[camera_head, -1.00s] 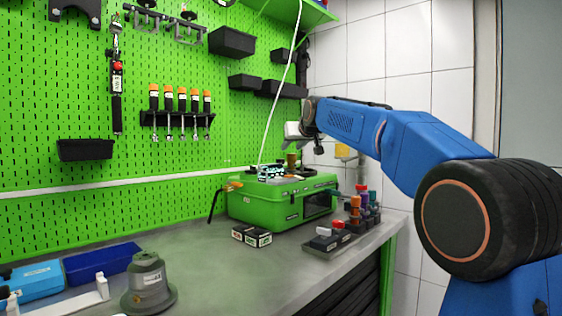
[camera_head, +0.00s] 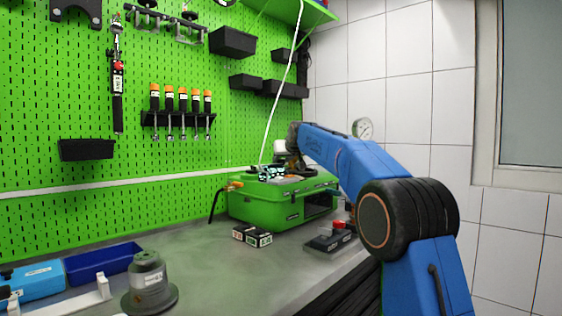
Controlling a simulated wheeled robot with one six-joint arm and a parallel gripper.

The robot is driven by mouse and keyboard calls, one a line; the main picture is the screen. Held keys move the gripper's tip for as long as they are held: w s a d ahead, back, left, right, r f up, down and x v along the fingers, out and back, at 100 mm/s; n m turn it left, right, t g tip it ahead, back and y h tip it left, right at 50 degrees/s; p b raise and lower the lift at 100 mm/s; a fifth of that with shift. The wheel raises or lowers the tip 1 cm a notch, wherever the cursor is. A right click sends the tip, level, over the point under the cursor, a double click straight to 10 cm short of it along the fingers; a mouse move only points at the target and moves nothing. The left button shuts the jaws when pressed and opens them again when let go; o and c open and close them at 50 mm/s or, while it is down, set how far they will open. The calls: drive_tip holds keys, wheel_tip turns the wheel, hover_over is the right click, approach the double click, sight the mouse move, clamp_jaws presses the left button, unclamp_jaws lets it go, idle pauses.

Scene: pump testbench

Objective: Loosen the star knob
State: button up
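The green pump testbench case (camera_head: 262,208) stands at the far end of the grey bench, with small dark parts on its top. I cannot make out the star knob among them; the arm's end covers part of that area. My blue arm (camera_head: 345,160) reaches in from the right. My gripper (camera_head: 293,163) points down just above the case's top, at its back right. Its fingers are small and dark against the parts there. I cannot tell whether they touch anything or whether they are open or shut.
A black tray with small parts (camera_head: 328,241) and small black boxes (camera_head: 252,236) lie before the case. A grey conical device (camera_head: 148,285) and a blue bin (camera_head: 104,263) stand at the front left. A gauge (camera_head: 362,129) shows behind my arm. The bench middle is clear.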

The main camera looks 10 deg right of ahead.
drive_tip(key=shift+x, duration=0.9)
drive_tip(key=c, duration=0.8)
drive_tip(key=shift+o, duration=0.2)
drive_tip(key=shift+n+y, duration=0.5)
drive_tip(key=shift+y, duration=0.1)
drive_tip(key=shift+d+n+g+y, duration=0.1)
drive_tip(key=shift+n+g+y, duration=1)
drive_tip(key=shift+n+y, duration=1.25)
drive_tip(key=shift+n+g+y, duration=1)
drive_tip(key=shift+n+y, duration=0.35)
drive_tip(key=shift+y, duration=0.1)
drive_tip(key=shift+n+g+y, duration=0.6)
drive_tip(key=shift+n+g, duration=0.5)
